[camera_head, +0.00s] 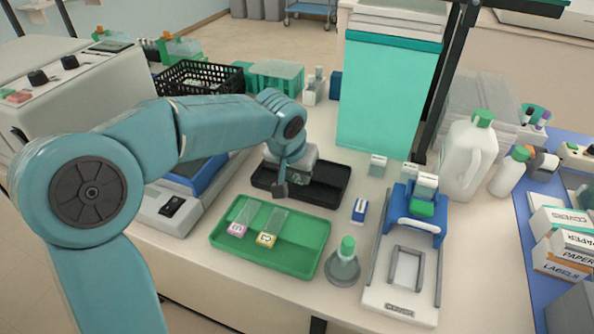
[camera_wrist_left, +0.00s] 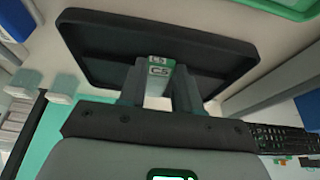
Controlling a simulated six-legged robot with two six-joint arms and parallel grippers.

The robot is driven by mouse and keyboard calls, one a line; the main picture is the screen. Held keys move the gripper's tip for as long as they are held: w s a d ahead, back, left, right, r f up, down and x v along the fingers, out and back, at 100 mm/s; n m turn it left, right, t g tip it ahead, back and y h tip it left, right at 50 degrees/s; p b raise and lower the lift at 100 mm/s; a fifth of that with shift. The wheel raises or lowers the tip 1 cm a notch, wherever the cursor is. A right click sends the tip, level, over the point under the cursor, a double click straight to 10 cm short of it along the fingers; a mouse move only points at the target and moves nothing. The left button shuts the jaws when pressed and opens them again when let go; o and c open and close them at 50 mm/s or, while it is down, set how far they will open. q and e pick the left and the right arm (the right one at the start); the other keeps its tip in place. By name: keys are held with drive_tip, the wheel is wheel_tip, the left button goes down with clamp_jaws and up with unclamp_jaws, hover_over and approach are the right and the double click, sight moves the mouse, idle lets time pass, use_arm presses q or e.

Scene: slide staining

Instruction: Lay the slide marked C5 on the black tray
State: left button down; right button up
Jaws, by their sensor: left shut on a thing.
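The slide marked C5 (camera_wrist_left: 158,72) is between the fingers of my left gripper (camera_wrist_left: 160,88) in the wrist view, its label end showing. The left gripper is shut on it. The black tray (camera_wrist_left: 215,51) lies behind the slide in that view. In the head view the left gripper (camera_head: 281,188) is over the left part of the black tray (camera_head: 335,197). The slide is not clearly visible there, and I cannot tell whether it touches the tray. My right gripper is not in view.
A green tray (camera_head: 298,263) in front holds a pink-labelled slide (camera_head: 241,217) and a yellow-labelled slide (camera_head: 270,228). A flask (camera_head: 343,268) stands at its right. A blue-and-white staining device (camera_head: 411,215) is further right. A black basket (camera_head: 207,80) stands behind.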

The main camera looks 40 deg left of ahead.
use_arm(q)
drive_tip(key=shift+f, duration=0.2)
idle(0.6)
drive_tip(key=c, duration=0.7)
unclamp_jaws()
drive_tip(key=p+v, duration=0.1)
drive_tip(key=v, duration=1.5)
drive_tip(key=shift+p, duration=0.4)
drive_tip(key=shift+s, duration=0.25)
